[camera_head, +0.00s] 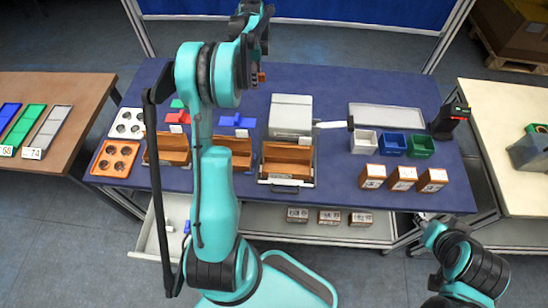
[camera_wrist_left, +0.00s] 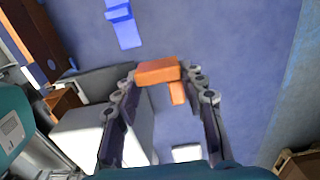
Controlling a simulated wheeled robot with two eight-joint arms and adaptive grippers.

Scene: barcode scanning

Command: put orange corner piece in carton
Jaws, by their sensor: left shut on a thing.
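The orange corner piece (camera_wrist_left: 157,72) is an L-shaped block held between the fingertips of my left gripper (camera_wrist_left: 170,84) in the left wrist view. In the head view the left gripper (camera_head: 258,76) is over the back of the blue table, and a bit of orange (camera_head: 262,77) shows at its tip. Several open brown cartons stand along the table's front: a left one (camera_head: 167,157), a middle one (camera_head: 241,160) and a right one (camera_head: 288,168). My left arm partly covers the middle one. My right arm shows at the lower right; its gripper is out of view.
A blue piece (camera_head: 238,121), a red piece (camera_head: 178,117) and a pale box (camera_head: 291,112) are on the table. Small bins (camera_head: 392,144), orange-sided boxes (camera_head: 402,178), a grey tray (camera_head: 385,117) and a black scanner device (camera_head: 450,119) stand at the right.

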